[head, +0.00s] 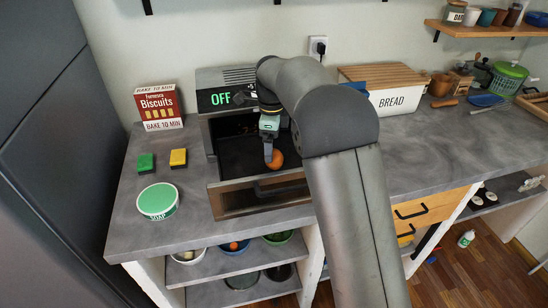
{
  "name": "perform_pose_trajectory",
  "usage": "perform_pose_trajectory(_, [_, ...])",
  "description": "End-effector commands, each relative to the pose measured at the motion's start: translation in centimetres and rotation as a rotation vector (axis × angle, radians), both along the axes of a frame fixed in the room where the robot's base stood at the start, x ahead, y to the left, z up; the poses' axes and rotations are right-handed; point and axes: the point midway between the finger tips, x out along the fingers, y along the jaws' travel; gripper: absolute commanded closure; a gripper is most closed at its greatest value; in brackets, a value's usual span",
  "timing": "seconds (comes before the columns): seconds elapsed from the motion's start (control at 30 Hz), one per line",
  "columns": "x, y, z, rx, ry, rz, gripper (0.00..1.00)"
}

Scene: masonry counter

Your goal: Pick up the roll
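The roll, a small round orange-brown thing (277,160), is at the front of the dark tray (236,161) in the open oven (236,78). My gripper (269,154) points down into the oven opening. One of its fingers overlaps the roll's upper left side in the picture; I cannot tell whether it touches. The other finger is not clear, and my own arm covers the right part of the oven. I cannot tell whether the gripper is open or shut.
The oven's display reads OFF, and its door (228,198) is open toward the front. A biscuit box (158,106), a green sponge (146,163), a yellow sponge (178,158) and a soap tub (157,201) stand left. A bread box (393,97) stands right.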

Motion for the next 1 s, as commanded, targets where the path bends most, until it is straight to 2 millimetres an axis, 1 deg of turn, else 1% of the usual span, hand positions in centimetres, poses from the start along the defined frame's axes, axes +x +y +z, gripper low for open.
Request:
perform_pose_trajectory(0.17, [0.1, -0.2, -1.3, -0.001, 0.003, -0.001, 0.1])
perform_pose_trajectory(0.4, [0.3, -0.5, -4.7, -0.001, 0.001, 0.0, 0.1])
perform_pose_trajectory(0.53, [0.3, -0.5, -5.4, 0.0, -0.001, 0.0, 0.1])
perform_pose_trajectory(0.7, [0.3, -0.5, -5.5, 0.0, -0.001, 0.0, 0.1])
perform_pose_trajectory(0.73, [0.3, -0.5, -5.5, 0.0, -0.001, 0.0, 0.13])
perform_pose_trajectory(0.77, [0.3, -0.5, -5.5, 0.0, -0.001, 0.0, 0.21])
perform_pose_trajectory(0.8, [0.3, -0.5, -5.5, 0.0, -0.001, 0.0, 0.32])
perform_pose_trajectory(0.9, [0.3, -0.5, -5.4, 0.0, -0.001, 0.0, 0.57])
perform_pose_trajectory(1.0, [0.3, -0.5, -5.4, 0.0, -0.001, 0.0, 0.58])
